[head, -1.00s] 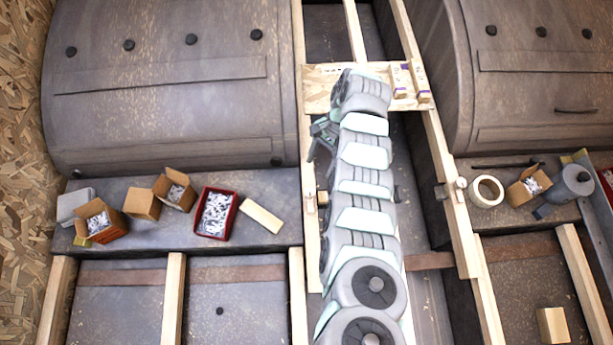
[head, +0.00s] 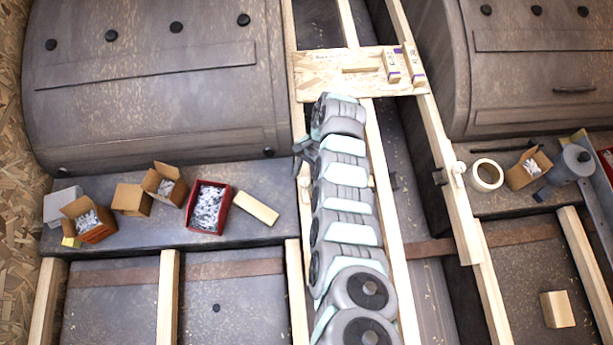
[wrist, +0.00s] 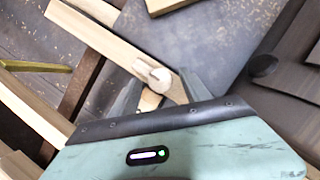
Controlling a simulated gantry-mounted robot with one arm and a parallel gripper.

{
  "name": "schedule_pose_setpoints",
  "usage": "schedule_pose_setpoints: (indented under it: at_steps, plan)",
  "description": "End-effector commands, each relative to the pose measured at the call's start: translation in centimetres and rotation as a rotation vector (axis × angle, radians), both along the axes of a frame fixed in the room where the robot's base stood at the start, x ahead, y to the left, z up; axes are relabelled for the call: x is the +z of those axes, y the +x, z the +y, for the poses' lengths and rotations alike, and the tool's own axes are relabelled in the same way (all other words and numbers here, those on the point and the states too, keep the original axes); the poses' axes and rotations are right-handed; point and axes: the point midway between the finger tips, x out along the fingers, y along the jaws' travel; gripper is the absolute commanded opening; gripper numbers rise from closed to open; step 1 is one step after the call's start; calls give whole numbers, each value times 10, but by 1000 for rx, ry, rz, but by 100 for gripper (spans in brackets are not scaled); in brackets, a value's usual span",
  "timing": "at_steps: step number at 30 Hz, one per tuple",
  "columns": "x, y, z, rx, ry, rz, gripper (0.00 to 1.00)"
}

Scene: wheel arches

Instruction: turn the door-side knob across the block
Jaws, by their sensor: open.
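In the wrist view a round pale wooden knob (wrist: 160,77) sits on a long wooden rail (wrist: 100,37). A small light wood piece (wrist: 149,101) shows below it. My gripper (wrist: 157,90) is open, with its two grey fingers on either side of the knob. I cannot tell whether either finger touches it. In the head view my gripper (head: 303,150) is over the left rail, and my arm hides part of that area. A second pale knob (head: 459,168) is on the right rail.
A red box of hardware (head: 225,213), several cardboard boxes (head: 131,199) and a loose wood block (head: 256,208) lie left of my arm. A tape roll (head: 487,175) lies at the right. A plywood board (head: 313,73) with wood blocks crosses the rails beyond my arm.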

Motion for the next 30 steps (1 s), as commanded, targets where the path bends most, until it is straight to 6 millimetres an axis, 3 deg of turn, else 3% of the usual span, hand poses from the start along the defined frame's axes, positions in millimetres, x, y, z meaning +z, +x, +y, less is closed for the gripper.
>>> schedule_pose_setpoints:
  at_steps: [4,24,30]
  plan:
    - [1,0,0,0,-1,-1,54]
    - [1,1,0,0,-1,-1,0]
    - [1,1,0,3,0,-1,0]
